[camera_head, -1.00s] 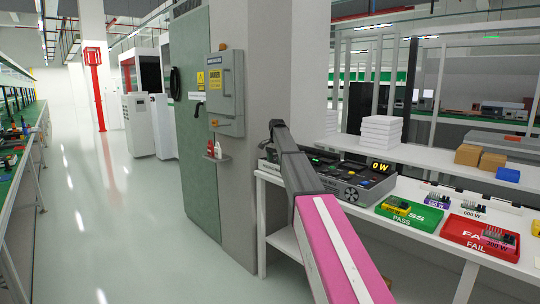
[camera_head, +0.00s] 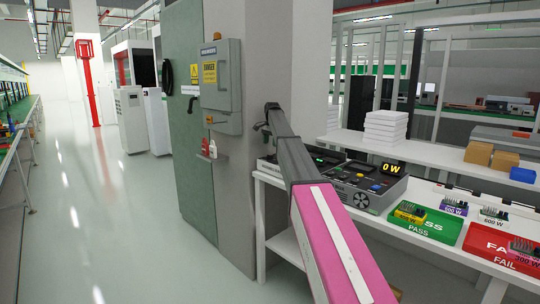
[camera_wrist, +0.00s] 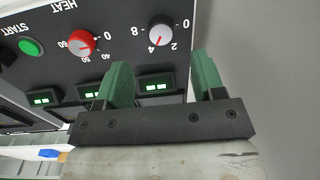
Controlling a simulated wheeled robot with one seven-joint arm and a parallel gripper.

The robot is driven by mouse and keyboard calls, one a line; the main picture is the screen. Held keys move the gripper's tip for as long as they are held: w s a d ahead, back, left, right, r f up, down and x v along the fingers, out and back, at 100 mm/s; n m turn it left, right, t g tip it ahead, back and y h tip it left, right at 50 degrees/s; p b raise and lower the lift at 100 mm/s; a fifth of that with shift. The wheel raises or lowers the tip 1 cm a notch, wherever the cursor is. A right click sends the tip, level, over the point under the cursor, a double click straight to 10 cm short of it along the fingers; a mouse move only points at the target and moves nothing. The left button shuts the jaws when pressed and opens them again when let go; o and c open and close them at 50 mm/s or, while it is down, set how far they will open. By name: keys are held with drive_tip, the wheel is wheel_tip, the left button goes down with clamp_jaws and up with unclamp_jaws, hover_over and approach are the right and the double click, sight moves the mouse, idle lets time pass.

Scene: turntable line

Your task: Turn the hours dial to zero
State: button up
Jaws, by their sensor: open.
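In the wrist view, a dark control panel (camera_wrist: 105,62) carries a silver dial (camera_wrist: 161,31) with a scale including 0, 2, 4 and 8. A red mark shows on the dial's lower side, towards the 4. No "hours" label is readable. A red dial (camera_wrist: 81,42) with a scale up to 60 sits to its left. My gripper (camera_wrist: 163,82) is open and empty. Its two green fingers stand apart, below the silver dial in the picture and clear of it. In the head view my arm hides what lies behind it, and the fingers are not clear there.
A green START button (camera_wrist: 31,46) and small green-lit displays (camera_wrist: 155,86) are on the panel. A grey wall fills the wrist view's right. In the head view, a black unit reading 0 W (camera_head: 375,190), a green PASS tray (camera_head: 422,228) and a red FAIL tray (camera_head: 490,248) occupy the bench.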

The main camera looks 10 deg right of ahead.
sight(270, 156)
wheel_tip(270, 156, down, 7)
drive_tip(key=shift+w+a+f, duration=0.1)
drive_tip(key=shift+w+a, duration=0.05)
drive_tip(key=c, duration=0.9)
